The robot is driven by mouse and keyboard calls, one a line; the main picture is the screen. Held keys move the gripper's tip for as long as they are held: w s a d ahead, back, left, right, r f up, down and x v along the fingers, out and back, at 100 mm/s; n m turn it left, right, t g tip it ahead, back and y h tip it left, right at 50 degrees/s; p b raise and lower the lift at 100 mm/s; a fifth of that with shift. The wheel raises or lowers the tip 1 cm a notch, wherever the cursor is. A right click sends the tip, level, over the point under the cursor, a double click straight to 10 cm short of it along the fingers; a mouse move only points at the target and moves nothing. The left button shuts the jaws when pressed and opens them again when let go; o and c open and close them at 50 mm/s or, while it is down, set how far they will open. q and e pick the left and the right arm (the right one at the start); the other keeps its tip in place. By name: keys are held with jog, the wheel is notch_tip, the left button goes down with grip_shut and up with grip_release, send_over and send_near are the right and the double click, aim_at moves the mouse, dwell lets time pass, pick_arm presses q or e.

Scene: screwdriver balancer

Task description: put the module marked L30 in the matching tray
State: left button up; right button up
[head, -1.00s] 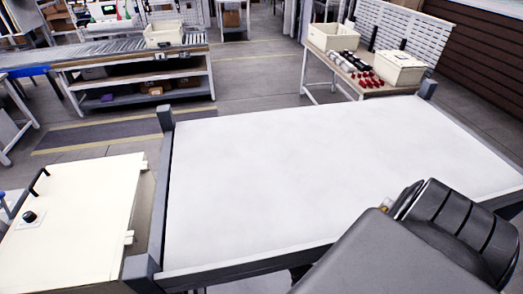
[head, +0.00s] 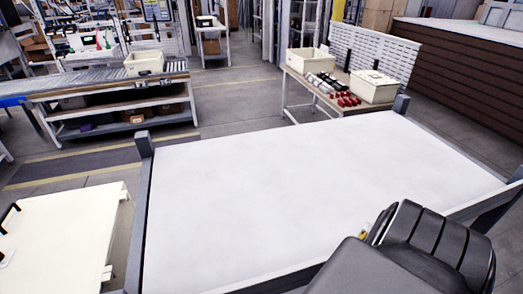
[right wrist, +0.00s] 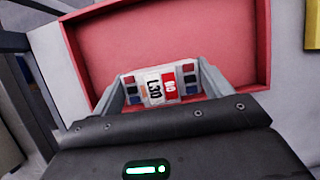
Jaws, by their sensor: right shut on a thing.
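The module marked L30 (right wrist: 153,87) shows in the right wrist view, with a white label, a red label beside it and small dark and red squares at both ends. My right gripper (right wrist: 163,82) is shut on it, one finger at each end. A red tray (right wrist: 262,45) with raised walls lies beyond and around the module in that view; I cannot tell how high the module is above its floor. In the head view only my right arm shows at lower right. My left gripper is in neither view.
A large bare white table top (head: 290,195) fills the middle of the head view. A bench behind it holds cream bins (head: 374,86) and small red parts (head: 348,99). A roller conveyor (head: 90,85) stands at far left. A yellow edge (right wrist: 312,25) shows right of the red tray.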

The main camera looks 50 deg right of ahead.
jog(key=shift+d+f, duration=0.25)
jog(key=shift+f, duration=0.05)
jog(key=f+b, duration=0.2)
jog(key=shift+d+f, duration=0.2)
jog(key=shift+f, duration=0.45)
jog(key=shift+f, duration=0.15)
jog(key=o, duration=1.1)
jog(key=shift+o, duration=0.2)
